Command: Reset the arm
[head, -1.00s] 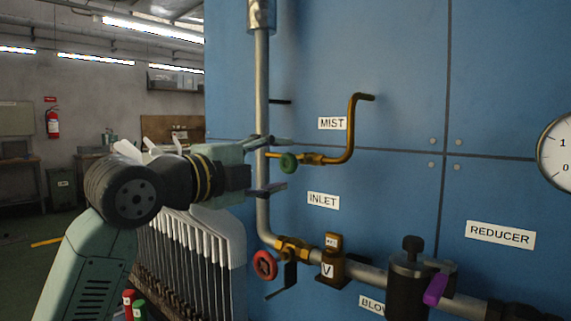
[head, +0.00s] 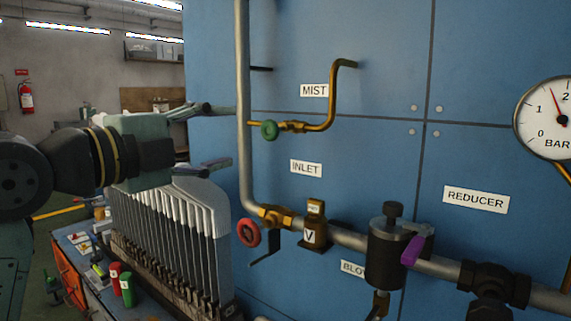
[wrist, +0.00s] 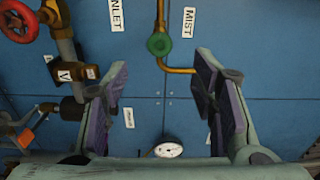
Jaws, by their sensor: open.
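My gripper (head: 212,137) is at the left in the head view, its fingers spread and pointing right toward the grey vertical pipe. It is open and empty. A gap shows between its fingertips and the pipe. In the wrist view the two padded fingers of my gripper (wrist: 165,100) stand wide apart, with nothing between them but the blue panel behind. The green knob (head: 269,130) on the brass mist line is to the right of the pipe; it also shows in the wrist view (wrist: 159,44). My arm reaches in from the left edge of the head view.
The blue panel (head: 390,90) carries a red valve wheel (head: 248,233), a black reducer body (head: 385,258) with a purple lever (head: 413,251) and a gauge (head: 556,118). Below my gripper stands a row of white-topped boards (head: 190,215). Open floor lies at far left.

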